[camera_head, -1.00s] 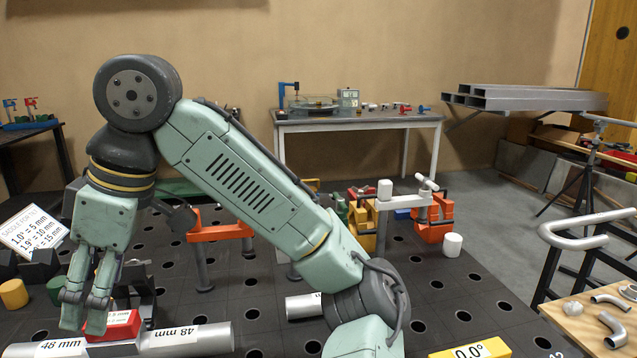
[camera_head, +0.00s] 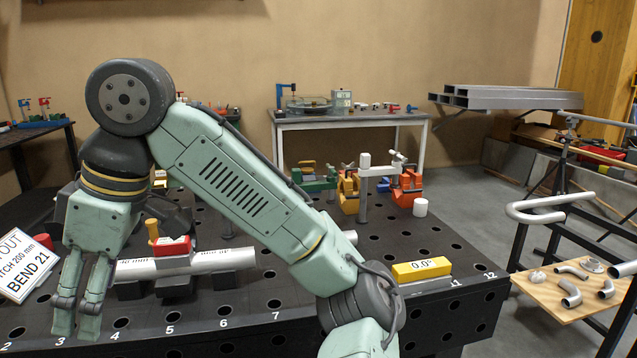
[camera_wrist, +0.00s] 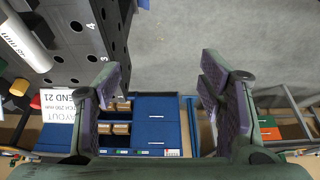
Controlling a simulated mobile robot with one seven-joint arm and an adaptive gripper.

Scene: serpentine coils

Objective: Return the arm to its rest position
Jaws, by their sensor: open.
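My arm, pale green with dark joints, rises across the head view and bends down at the left. My gripper (camera_head: 78,312) hangs downward, open and empty, near the front left edge of the black perforated table (camera_head: 245,301). In the wrist view my gripper (camera_wrist: 163,75) has its two fingers wide apart, with grey floor and blue drawers (camera_wrist: 150,125) below and nothing between them. A silver pipe (camera_head: 222,260) with a red block (camera_head: 172,247) on it lies on dark supports, to the right of my gripper and apart from it.
A white sign (camera_head: 28,266) stands at the left of the table. A yellow block (camera_head: 421,271) lies near its right front edge. Orange and yellow clamps (camera_head: 408,188) stand behind. A wooden board with pipe bends (camera_head: 571,290) is at the right. Grey floor is open beyond the table.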

